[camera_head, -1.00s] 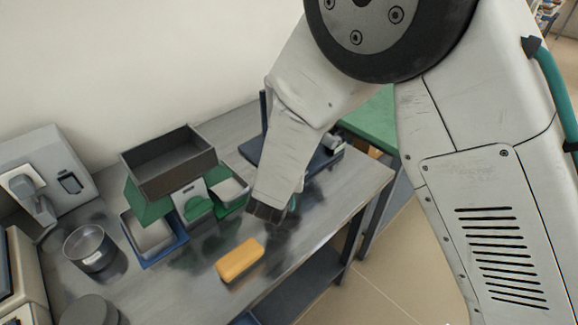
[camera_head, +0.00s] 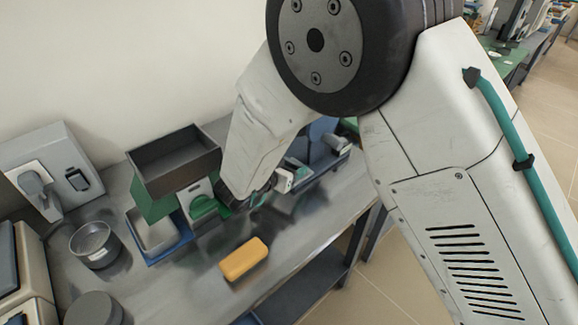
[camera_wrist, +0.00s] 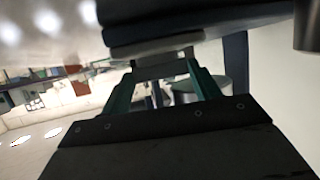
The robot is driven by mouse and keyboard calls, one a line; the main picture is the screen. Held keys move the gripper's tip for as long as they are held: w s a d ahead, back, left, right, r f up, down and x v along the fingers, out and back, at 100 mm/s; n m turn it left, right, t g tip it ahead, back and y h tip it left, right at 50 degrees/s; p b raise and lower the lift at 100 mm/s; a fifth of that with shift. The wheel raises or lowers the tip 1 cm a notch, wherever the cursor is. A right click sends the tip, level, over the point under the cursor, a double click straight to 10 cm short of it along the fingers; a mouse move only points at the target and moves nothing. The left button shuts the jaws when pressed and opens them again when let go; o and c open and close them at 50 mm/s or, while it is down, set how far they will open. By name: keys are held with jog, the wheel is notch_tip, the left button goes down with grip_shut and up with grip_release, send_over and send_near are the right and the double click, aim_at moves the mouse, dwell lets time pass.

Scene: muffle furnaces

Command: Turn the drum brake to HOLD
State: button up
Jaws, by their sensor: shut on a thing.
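A dark blue machine (camera_head: 324,132) with a pale cylindrical part (camera_head: 337,143) stands at the back right of the bench, partly behind my arm. My gripper (camera_head: 270,188) is low over the bench beside it, its green fingers partly hidden. A small pale block (camera_head: 285,180) shows at the fingertips. In the wrist view my gripper (camera_wrist: 166,76) has its two green fingers on either side of a grey piece (camera_wrist: 165,68), under dark blue stacked parts (camera_wrist: 195,25). I am shut on this grey piece. No HOLD marking can be read, and I cannot tell the brake's setting.
An orange block (camera_head: 244,259) lies near the front edge of the metal bench (camera_head: 200,290). A dark open box (camera_head: 174,160) on green supports, a blue-rimmed tray (camera_head: 157,235) and a round metal pan (camera_head: 94,243) stand left.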

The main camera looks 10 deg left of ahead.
jog(key=shift+a, duration=0.1)
jog(key=o, duration=0.7)
jog(key=shift+v, duration=3.95)
